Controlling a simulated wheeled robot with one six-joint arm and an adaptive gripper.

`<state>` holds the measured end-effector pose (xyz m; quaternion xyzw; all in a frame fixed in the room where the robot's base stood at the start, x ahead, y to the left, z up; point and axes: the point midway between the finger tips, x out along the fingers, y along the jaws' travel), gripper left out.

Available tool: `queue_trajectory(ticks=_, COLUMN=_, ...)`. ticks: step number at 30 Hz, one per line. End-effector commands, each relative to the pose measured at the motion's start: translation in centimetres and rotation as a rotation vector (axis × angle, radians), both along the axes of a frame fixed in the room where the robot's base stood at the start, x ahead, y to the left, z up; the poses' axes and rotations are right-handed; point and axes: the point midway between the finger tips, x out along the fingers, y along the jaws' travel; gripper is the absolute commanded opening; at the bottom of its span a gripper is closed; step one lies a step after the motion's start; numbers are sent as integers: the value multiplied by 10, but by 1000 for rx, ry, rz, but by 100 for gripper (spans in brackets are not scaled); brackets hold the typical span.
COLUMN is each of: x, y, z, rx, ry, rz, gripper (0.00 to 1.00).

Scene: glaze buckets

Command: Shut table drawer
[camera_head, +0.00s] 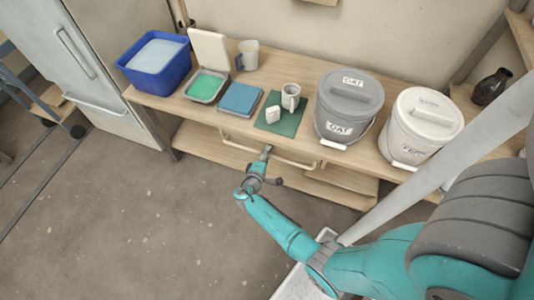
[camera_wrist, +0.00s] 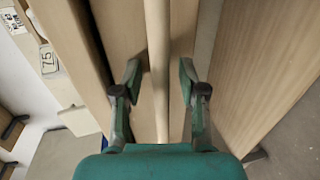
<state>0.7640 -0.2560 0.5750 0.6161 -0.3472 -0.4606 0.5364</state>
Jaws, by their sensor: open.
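The table drawer's long pale wooden handle bar (camera_head: 295,163) runs along the table front, below the top edge. In the wrist view the handle bar (camera_wrist: 157,60) passes upright between the two fingers of my gripper (camera_wrist: 161,80). The fingers are apart, one on each side of the bar, and not closed on it. In the head view my gripper (camera_head: 267,150) is at the middle of the handle, in front of the table. The drawer front is mostly hidden under the tabletop, and I cannot tell how far it stands out.
A lower shelf (camera_head: 205,150) lies beneath. The floor in front is clear.

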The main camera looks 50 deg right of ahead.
Motion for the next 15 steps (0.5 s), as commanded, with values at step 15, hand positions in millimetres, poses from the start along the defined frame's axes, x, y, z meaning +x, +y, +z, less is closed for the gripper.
queue_trajectory(ticks=15, x=-26, y=76, z=16, rx=0, ry=-1, rz=4, gripper=41)
